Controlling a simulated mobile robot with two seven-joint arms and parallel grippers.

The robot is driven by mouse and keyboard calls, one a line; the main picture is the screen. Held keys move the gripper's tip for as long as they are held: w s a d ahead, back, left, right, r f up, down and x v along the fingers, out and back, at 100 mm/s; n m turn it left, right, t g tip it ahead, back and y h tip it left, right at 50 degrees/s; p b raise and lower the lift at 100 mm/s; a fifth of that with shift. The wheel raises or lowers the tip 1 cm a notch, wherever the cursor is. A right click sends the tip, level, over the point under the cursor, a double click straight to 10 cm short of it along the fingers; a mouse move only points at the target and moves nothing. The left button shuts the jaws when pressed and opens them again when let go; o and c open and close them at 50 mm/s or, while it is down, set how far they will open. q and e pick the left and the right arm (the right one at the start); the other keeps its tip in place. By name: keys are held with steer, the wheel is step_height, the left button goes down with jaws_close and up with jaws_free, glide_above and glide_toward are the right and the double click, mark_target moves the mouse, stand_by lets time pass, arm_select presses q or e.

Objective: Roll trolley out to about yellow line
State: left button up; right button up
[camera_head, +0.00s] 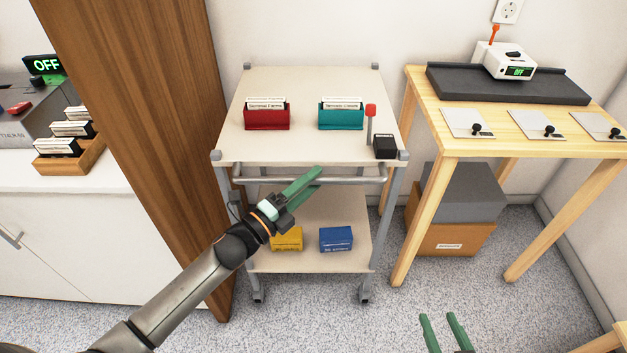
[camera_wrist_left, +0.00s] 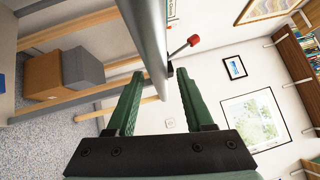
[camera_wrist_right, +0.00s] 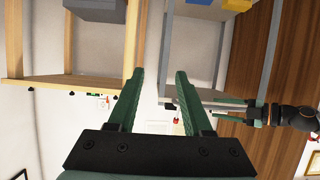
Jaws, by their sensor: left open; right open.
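The trolley (camera_head: 310,142) stands between a wooden panel and a wooden table, with a pale top, grey posts and castors. Its grey handle bar (camera_head: 345,181) runs along the near side below the top. My left gripper (camera_head: 312,180) is open at the bar's left-middle part. In the left wrist view the bar (camera_wrist_left: 150,40) reaches between the left gripper's spread green fingers (camera_wrist_left: 157,105). My right gripper (camera_head: 446,322) is open and empty, low at the right, away from the trolley; its fingers show in the right wrist view (camera_wrist_right: 160,100). No yellow line shows.
A red-knobbed lever (camera_head: 371,112) rises from the trolley top near a black box (camera_head: 385,147). Red (camera_head: 267,119) and teal (camera_head: 341,119) card holders sit on top. The wooden panel (camera_head: 145,120) and wooden table (camera_head: 540,135) flank it. Carpet (camera_head: 310,320) in front looks clear.

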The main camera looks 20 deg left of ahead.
arm_select(q)
steer(key=shift+w+d, duration=0.3)
steer(key=shift+w, duration=0.1)
jaws_close()
stand_by(1.3)
